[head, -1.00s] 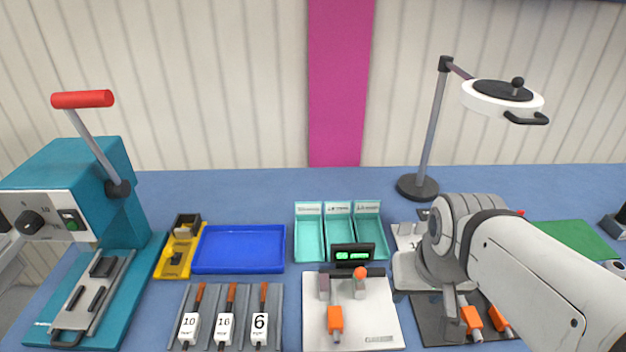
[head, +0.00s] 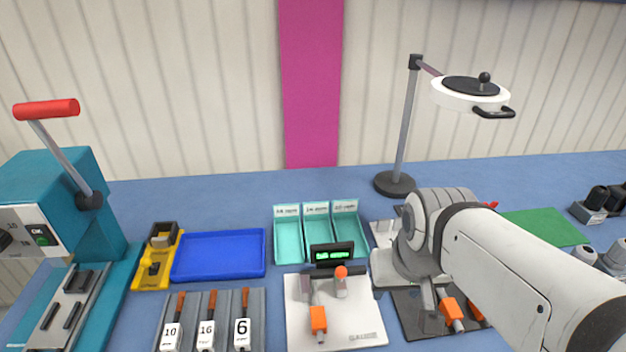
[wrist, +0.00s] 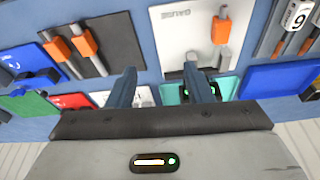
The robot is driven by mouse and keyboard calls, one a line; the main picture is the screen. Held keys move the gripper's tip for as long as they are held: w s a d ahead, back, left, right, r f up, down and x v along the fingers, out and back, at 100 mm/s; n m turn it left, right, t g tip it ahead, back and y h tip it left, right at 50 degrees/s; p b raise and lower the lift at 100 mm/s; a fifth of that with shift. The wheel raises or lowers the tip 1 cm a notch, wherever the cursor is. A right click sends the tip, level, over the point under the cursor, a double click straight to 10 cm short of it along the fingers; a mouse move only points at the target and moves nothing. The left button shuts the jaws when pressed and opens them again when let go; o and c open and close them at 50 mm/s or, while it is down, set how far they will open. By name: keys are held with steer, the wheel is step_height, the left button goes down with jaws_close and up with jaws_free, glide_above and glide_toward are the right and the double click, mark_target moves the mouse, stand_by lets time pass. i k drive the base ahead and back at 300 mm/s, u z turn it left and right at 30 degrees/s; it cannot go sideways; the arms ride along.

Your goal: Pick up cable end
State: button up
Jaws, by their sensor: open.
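My gripper (wrist: 160,70) is open and empty, its two dark fingers apart in the wrist view. It hangs above the bench, over the gap between a white device plate (wrist: 180,45) and a dark mat (wrist: 110,50). Two grey rod-like pieces with orange sleeves (wrist: 85,45) lie on the dark mat; in the head view the arm partly covers them, and one orange sleeve (head: 452,309) shows. Another orange-sleeved piece (head: 318,320) sits on the white plate. Three pieces with brown-orange tips (head: 246,301) lie in a grey rack. I cannot tell which one is the cable end.
A blue tray (head: 220,273), three teal bins (head: 317,245) and a lit display (head: 332,254) stand around the plate. A teal lever press (head: 60,215) is at left. A lamp (head: 400,130) rises behind my arm. A green mat (head: 540,228) lies at right.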

mark_target(317, 312)
steer(key=u, duration=0.1)
steer(key=k, duration=0.5)
steer(key=z, duration=1.35)
steer(key=k, duration=0.95)
steer(key=u, duration=0.75)
steer(key=i, duration=1)
steer(key=u, duration=0.1)
